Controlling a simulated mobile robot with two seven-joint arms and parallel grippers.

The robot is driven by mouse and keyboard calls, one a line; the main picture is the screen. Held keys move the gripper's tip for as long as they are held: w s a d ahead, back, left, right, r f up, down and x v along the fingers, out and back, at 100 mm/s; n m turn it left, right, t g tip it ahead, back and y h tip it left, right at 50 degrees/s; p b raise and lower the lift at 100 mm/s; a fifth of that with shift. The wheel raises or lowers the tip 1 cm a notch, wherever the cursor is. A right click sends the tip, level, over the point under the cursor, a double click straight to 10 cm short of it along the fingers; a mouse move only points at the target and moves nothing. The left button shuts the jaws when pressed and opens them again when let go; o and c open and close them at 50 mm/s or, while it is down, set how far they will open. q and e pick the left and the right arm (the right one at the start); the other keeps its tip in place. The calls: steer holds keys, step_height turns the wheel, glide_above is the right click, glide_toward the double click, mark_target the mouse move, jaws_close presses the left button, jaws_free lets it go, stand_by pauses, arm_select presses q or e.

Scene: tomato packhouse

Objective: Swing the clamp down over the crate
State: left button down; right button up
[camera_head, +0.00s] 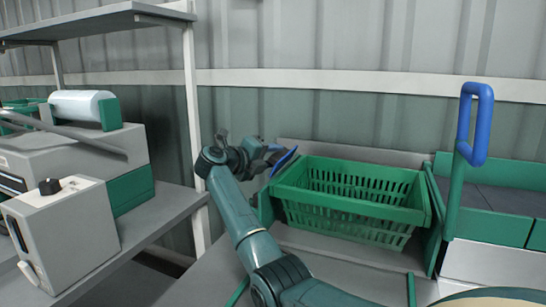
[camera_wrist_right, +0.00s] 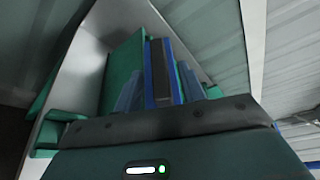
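The green slatted crate (camera_head: 350,213) stands upright on a grey bench and looks empty. Right of it, a green lever arm (camera_head: 454,195) rises upright with a blue loop handle (camera_head: 476,125) on top; this looks like the clamp, raised clear of the crate. My right gripper (camera_head: 282,160) is at the crate's far left corner, well left of the handle. A blue piece shows at its tip; I cannot tell whether it is a finger or a separate part. Blue and dark upright pieces (camera_wrist_right: 160,72) show in the right wrist view, with finger opening unclear. My left gripper is out of view.
A grey machine (camera_head: 62,230) with a black knob stands on a side bench at left, under a shelf (camera_head: 90,22). A green-edged dark surface (camera_head: 505,198) lies at far right. A corrugated wall closes off the back. Bare bench (camera_head: 335,268) lies before the crate.

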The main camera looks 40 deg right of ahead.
steer(key=shift+d+f, duration=0.1)
steer(key=shift+d, duration=0.45)
jaws_close()
